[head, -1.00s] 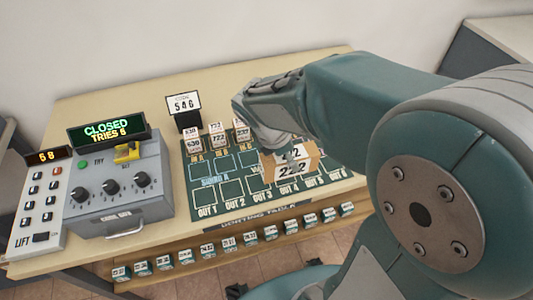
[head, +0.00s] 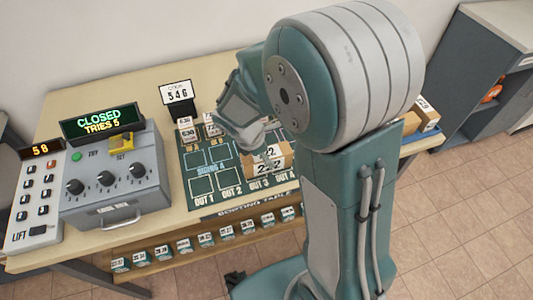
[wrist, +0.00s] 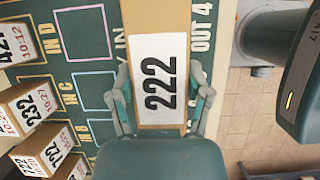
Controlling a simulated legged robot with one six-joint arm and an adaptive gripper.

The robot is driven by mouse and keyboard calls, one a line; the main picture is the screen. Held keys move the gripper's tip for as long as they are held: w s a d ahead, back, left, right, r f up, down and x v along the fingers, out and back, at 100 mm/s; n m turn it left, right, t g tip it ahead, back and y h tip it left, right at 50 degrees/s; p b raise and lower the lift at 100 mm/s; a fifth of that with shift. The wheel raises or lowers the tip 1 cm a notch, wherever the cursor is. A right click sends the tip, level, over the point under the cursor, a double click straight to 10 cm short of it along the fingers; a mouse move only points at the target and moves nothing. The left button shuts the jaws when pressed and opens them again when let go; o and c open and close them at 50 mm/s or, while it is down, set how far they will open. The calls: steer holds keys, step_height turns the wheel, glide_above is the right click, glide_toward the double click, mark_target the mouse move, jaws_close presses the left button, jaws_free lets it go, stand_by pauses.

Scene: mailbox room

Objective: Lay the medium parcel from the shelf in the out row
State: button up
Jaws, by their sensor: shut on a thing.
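A brown parcel (head: 268,161) with white labels reading 222 is in my gripper (head: 254,143), over the front right part of the green sorting mat (head: 196,168). In the wrist view, the parcel (wrist: 158,45) sits between the two fingers (wrist: 160,90), which close on its sides. Its far end runs off the top of that view. Whether it touches the mat is not clear. The out row shows as OUT 1 (head: 205,203) to OUT 4 along the mat's front edge. The parcel hides part of OUT 3 and OUT 4. My arm hides the mat's right end.
Small numbered boxes (head: 187,130) stand on the mat's back row. A grey dial console (head: 110,180) with a CLOSED display is at left. Small boxes line the lower shelf (head: 190,250). More brown parcels (head: 425,113) sit at right.

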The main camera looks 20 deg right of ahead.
steer(key=shift+f, duration=0.1)
steer(key=o, duration=1.3)
steer(key=shift+o, duration=0.2)
steer(key=v, duration=1.2)
steer(key=s+d+r+m+t+y, duration=0.2)
steer(key=s+r+m, duration=0.2)
steer(key=s+m, duration=0.3)
steer(key=s+d+r+m+t+y, duration=0.2)
steer(key=s+m, duration=0.5)
steer(key=m, duration=0.4)
steer(key=shift+d+r+t+y, duration=0.35)
steer(key=shift+r+t, duration=0.45)
steer(key=shift+r, duration=0.55)
